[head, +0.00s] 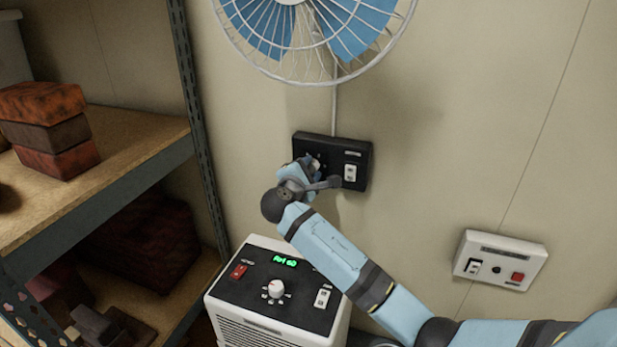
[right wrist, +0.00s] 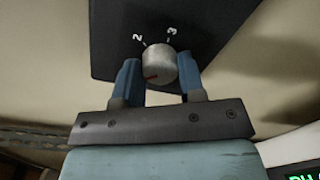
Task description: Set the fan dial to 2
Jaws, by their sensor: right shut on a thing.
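The fan's black control box (head: 361,153) is on the wall below the fan (head: 305,40). It has a dial on its left part and a white switch (head: 350,173) on its right. My right gripper (head: 314,165) is at the dial and largely hides it in the head view. In the right wrist view the silver round dial (right wrist: 159,62) sits between the two blue fingers (right wrist: 160,78), which are shut on it. A red mark shows at the dial's lower left. The printed 2 and 3 show beyond the dial; other marks are hidden. My left gripper is not in view.
A white unit (head: 240,298) with a black top, green display and knob stands below my right arm. A white wall panel (head: 511,262) with a red button is at the right. A shelf (head: 130,150) with brick-like blocks (head: 45,115) stands at the left.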

